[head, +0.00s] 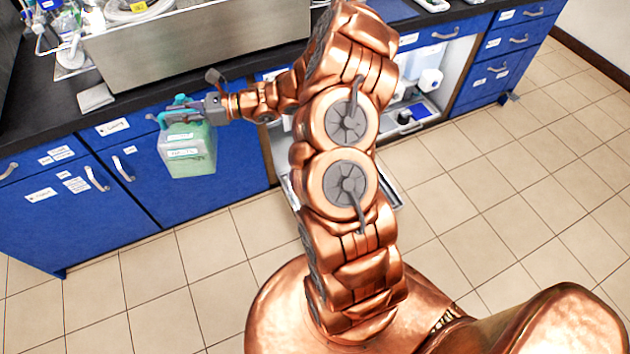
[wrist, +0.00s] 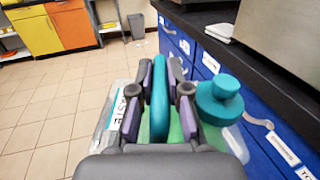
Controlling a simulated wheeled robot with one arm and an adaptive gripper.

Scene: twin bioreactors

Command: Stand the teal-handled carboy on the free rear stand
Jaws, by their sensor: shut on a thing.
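The teal-handled carboy (head: 188,152) hangs from my gripper (head: 214,107) in front of the blue cabinet doors, above the floor and below the counter edge. It is translucent with greenish contents and a label. In the wrist view my gripper (wrist: 160,85) is shut on its teal handle (wrist: 160,110), with a finger on each side. I cannot pick out the free rear stand in either view.
A black counter (head: 60,125) runs above blue cabinets (head: 235,165), with a large steel box (head: 200,45) on it. An open bay under the counter holds a pale container (head: 430,80) and a dark tray (head: 408,125), partly behind my arm. The tiled floor (head: 500,190) at right is clear.

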